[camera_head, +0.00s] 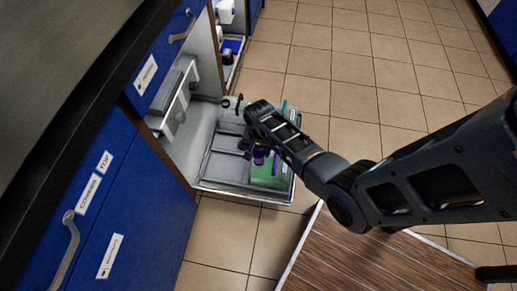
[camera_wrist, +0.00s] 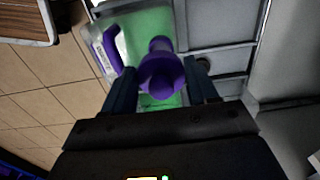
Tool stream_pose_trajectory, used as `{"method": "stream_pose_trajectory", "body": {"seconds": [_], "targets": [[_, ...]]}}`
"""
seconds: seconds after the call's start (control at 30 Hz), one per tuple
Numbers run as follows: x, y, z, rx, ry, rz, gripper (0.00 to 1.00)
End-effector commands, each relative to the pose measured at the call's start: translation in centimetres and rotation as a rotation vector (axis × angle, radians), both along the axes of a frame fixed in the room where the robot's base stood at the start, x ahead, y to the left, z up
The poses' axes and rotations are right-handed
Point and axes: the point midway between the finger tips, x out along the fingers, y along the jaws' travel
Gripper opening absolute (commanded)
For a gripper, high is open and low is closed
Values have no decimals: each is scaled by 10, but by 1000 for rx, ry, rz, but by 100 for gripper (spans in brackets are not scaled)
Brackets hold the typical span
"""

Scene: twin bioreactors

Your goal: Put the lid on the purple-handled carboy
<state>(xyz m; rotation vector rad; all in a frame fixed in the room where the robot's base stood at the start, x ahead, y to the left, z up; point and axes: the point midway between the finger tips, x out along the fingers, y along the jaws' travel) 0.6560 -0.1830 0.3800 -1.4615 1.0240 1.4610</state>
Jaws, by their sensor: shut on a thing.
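The carboy (camera_head: 270,176) is a green, translucent container with a purple handle, standing in the pull-out tray. In the wrist view the carboy (camera_wrist: 150,28) is just beyond my fingers, with its purple handle (camera_wrist: 112,52) on the left. My gripper (camera_wrist: 161,84) is shut on a purple lid (camera_wrist: 161,76), which lies between the fingers and in line with the carboy's top. The purple also shows below my gripper in the head view (camera_head: 260,155). I cannot tell whether the lid touches the carboy's neck, as the lid hides it.
The grey tray (camera_head: 222,190) extends from an open blue cabinet (camera_head: 120,185); its left compartments look mostly empty. A teal piece (camera_head: 284,108) shows behind my arm. A wood-topped surface (camera_head: 375,262) stands in front. Tiled floor (camera_head: 350,85) lies open behind.

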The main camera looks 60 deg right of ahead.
Motion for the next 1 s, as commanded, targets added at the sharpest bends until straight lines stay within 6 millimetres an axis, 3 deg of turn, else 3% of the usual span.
{"method": "stream_pose_trajectory", "body": {"seconds": [0.5, 1.0], "targets": [[0, 0, -47, 0, 0, 0, 30], [0, 0, -52, 0, 0, 0, 30]]}}
